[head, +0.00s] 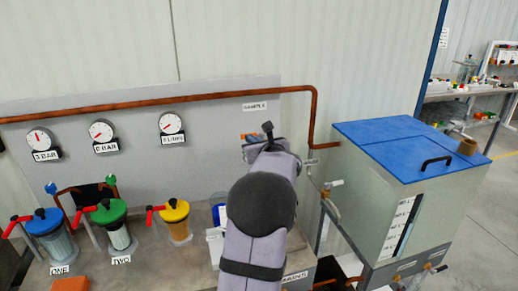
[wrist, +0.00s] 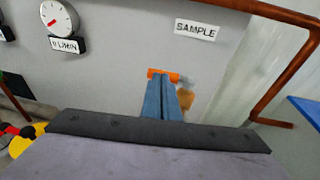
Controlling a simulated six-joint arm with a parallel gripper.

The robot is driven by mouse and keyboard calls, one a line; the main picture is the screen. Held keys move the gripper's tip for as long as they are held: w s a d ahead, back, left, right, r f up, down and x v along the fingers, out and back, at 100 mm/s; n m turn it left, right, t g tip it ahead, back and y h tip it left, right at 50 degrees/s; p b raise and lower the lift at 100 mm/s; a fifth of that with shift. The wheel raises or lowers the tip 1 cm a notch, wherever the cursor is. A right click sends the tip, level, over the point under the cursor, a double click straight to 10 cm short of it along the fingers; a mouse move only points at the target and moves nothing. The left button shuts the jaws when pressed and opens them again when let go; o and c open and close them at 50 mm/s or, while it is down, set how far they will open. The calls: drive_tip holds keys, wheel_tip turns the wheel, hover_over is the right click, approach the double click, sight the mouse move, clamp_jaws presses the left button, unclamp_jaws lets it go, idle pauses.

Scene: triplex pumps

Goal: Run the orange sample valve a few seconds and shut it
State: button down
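The orange sample valve (wrist: 158,73) is on the grey panel, below the SAMPLE label (wrist: 197,29). Its orange handle lies roughly level, with a grey metal part at its right end. In the head view the valve (head: 249,136) shows just past my wrist, partly covered by my arm. My gripper (wrist: 166,82) has its two blue fingers close together, with their tips at the orange handle. I cannot tell whether the fingers hold the handle or only touch or overlap it. A brownish-orange thing (wrist: 186,100) shows right of the fingers, partly hidden.
Three gauges sit at left on the panel, the right one (head: 171,123) labelled in L/MIN. Blue, green and yellow (head: 175,211) capped units with red levers stand below. A copper pipe (head: 200,96) runs along the panel top. A blue-lidded tank (head: 400,140) stands right.

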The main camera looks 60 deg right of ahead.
drive_tip(key=shift+a, duration=0.15)
idle(0.3)
drive_tip(key=a+b+v, duration=0.1)
drive_tip(key=b+v, duration=0.3)
drive_tip(key=v, duration=0.9)
drive_tip(key=shift+a+b, duration=0.2)
drive_tip(key=shift+b, duration=0.15)
drive_tip(key=shift+w+r, duration=0.1)
drive_tip(key=shift+w, duration=0.05)
idle(1.0)
